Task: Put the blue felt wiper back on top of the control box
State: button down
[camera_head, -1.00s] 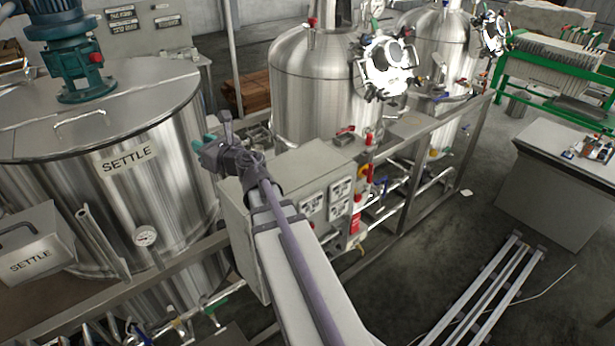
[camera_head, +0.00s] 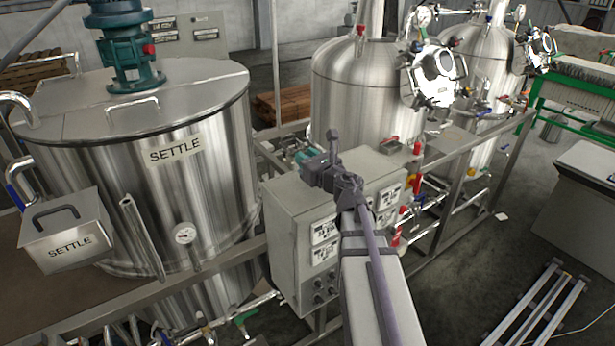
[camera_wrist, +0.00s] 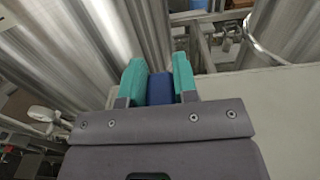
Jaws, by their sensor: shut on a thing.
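The blue felt wiper (camera_wrist: 160,88) shows in the wrist view between the teal fingers of my gripper, which is shut on it. In the head view my gripper (camera_head: 309,160) is over the back left part of the grey control box (camera_head: 291,232), and the wiper is hidden there. My arm covers part of the box's top and front. The box's pale top (camera_wrist: 265,105) seems to show at the right in the wrist view. I cannot tell the exact height of the wiper above it.
A big steel tank marked SETTLE (camera_head: 180,200) stands close at the left of the box. Another steel tank (camera_head: 350,95) stands behind it, with pipes and coloured valves at the right. A steel rail (camera_head: 150,305) runs along the front.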

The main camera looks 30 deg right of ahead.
notch_tip(320, 180, down, 4)
jog(key=shift+r+b, duration=0.25)
jog(key=shift+b, duration=1)
jog(key=shift+r+p, duration=0.3)
jog(key=shift+f, duration=0.25)
jog(key=c, duration=0.9)
grip_release()
jog(key=shift+r, duration=0.1)
jog(key=shift+r, duration=0.3)
jog(key=s, duration=0.7)
jog(key=shift+s+d+f, duration=0.1)
jog(key=shift+s+d, duration=0.2)
jog(key=shift+d, duration=0.1)
